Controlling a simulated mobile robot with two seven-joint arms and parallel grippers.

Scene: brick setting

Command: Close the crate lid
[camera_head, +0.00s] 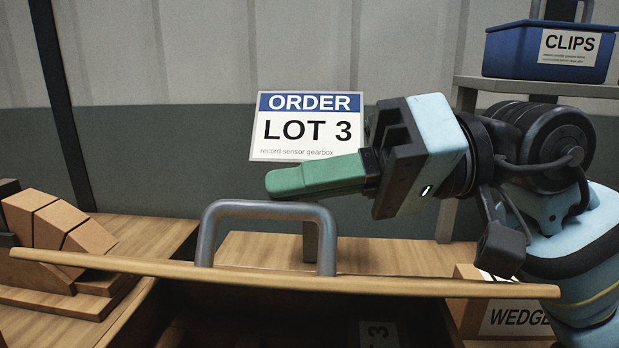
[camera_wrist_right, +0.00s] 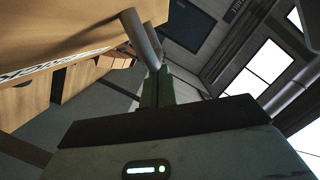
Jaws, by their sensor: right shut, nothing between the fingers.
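The crate lid (camera_head: 420,286) is a wooden panel, seen nearly edge-on across the head view, with a grey bar handle (camera_head: 265,209) standing up from it. Below its edge is the dark crate interior (camera_head: 270,318), so the lid looks open. The lid's wood (camera_wrist_right: 60,52) and handle (camera_wrist_right: 140,40) also show in the wrist view. My right gripper (camera_head: 276,184) has its green fingers shut and empty just above the handle's top bar; whether they touch it I cannot tell. Its fingers also show in the wrist view (camera_wrist_right: 157,88). My left gripper is not in view.
Several brown blocks (camera_head: 52,226) sit on the wooden table (camera_head: 150,232) at left. A box marked WEDGE (camera_head: 467,299) stands at right, partly behind my right arm. A blue CLIPS bin (camera_head: 510,52) is on a shelf (camera_head: 540,86). An ORDER LOT 3 sign (camera_head: 307,128) is behind.

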